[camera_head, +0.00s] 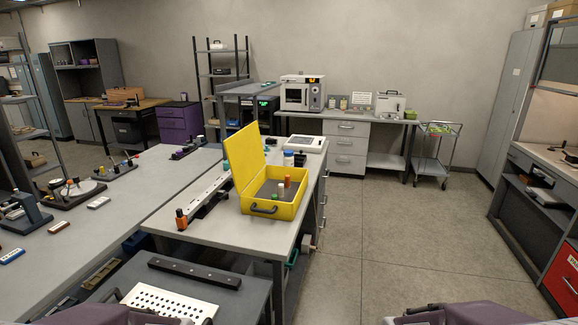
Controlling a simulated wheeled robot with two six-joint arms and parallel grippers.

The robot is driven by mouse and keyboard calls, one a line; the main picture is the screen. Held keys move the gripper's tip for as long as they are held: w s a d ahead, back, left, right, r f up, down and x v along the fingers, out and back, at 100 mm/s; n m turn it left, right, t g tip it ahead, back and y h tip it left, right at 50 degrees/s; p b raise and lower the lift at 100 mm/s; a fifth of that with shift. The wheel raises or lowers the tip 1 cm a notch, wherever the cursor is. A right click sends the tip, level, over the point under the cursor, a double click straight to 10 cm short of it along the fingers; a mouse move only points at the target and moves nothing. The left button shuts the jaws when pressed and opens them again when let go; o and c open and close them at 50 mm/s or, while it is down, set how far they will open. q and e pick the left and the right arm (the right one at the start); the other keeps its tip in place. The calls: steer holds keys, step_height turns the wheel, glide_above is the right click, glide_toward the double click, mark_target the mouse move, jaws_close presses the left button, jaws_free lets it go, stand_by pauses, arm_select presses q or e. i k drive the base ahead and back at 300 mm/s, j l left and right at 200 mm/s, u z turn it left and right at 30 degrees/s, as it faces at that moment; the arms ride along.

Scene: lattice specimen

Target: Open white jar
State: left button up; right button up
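I cannot pick out the white jar for sure. Small pale jars (344,102) stand on the back counter, right of a white oven-like device. A small pale container (281,189) stands inside the open yellow case (270,207) on the near bench, beside an orange-capped one. Only purple parts of my arms show at the bottom edge, left and right. The gripper fingers are out of the picture, far from these things.
A grey bench (225,218) fills the left and centre, with a dark-topped cart (240,296) holding a perforated white plate in front. Open floor (400,240) lies to the right. A wire cart (437,150) stands at the back, and a shelf unit with a red drawer is far right.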

mark_target(288, 161)
steer(key=i+l+u, duration=0.25)
steer(key=l, duration=0.2)
steer(key=l+u, duration=0.2)
steer(key=l, duration=0.25)
steer(key=i+l+u, duration=0.25)
steer(key=l, duration=0.25)
steer(key=l+u, duration=0.2)
steer(key=l, duration=0.25)
steer(key=i+l+u, duration=0.25)
steer(key=l, duration=0.2)
steer(key=i+l+u, duration=0.25)
steer(key=l, duration=0.3)
steer(key=i+l+u, duration=0.25)
steer(key=l, duration=0.3)
steer(key=l+u, duration=0.2)
steer(key=l, duration=0.35)
steer(key=i+l+u, duration=0.25)
steer(key=l, duration=0.35)
steer(key=k+l+u, duration=0.1)
steer(key=l+u, duration=0.15)
steer(key=l, duration=0.35)
